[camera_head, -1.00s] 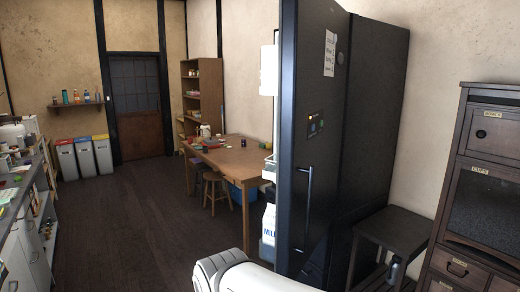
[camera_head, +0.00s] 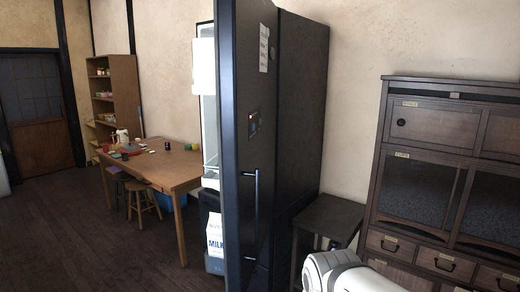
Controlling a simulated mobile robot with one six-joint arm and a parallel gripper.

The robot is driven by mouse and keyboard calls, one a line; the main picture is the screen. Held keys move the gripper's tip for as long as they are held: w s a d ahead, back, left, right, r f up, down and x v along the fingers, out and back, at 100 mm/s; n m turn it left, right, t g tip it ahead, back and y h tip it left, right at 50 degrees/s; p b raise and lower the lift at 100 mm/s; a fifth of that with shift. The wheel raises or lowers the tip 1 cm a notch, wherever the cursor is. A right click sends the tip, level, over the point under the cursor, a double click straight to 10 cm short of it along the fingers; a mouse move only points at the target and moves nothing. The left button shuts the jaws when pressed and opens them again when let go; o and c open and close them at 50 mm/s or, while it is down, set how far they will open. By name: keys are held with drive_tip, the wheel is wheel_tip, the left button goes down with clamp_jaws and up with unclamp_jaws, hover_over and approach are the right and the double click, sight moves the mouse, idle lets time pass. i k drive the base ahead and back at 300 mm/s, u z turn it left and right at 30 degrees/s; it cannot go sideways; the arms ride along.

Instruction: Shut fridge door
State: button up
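The black fridge door (camera_head: 240,140) stands open, seen from its outer face at a steep angle, with a vertical bar handle (camera_head: 256,212) low on it. The side of the black fridge body (camera_head: 303,115) shows behind it to the right. To the left of the door's edge, the pale inner shelving (camera_head: 205,90) shows, with a milk carton (camera_head: 215,235) low down. A white link of my arm shows at the bottom right. My gripper is not in view, so its state and its distance from the door are hidden.
A small dark table (camera_head: 332,215) stands right of the fridge, beside a wooden cabinet (camera_head: 440,130). At left are a wooden table (camera_head: 165,165) with several small items, stools (camera_head: 143,198) and a shelf unit (camera_head: 112,90). The dark floor at lower left is clear.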

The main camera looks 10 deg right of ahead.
sight(238, 66)
drive_tip(key=u, duration=0.05)
drive_tip(key=i, duration=1)
drive_tip(key=z, duration=0.05)
